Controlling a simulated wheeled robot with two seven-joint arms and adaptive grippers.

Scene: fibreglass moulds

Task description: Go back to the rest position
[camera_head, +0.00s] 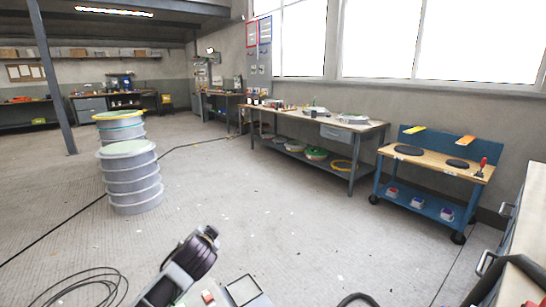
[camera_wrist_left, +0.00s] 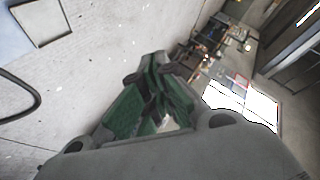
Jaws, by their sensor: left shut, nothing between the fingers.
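My left gripper (camera_wrist_left: 153,78) is in the left wrist view, its dark fingers with green parts together and nothing held between them. It points out into the room, clear of any surface that I can make out. In the head view, a grey and black part of my own arm shows low in the middle, but no gripper fingers can be made out there. My right gripper is in neither view.
Ribbed cylindrical moulds (camera_head: 130,180) stand on the left floor. A long workbench (camera_head: 300,122) lines the right wall, beside a blue wheeled cart (camera_head: 425,203). A counter with drawers (camera_head: 512,235) is close on the right. A black cable (camera_head: 75,228) crosses otherwise open floor.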

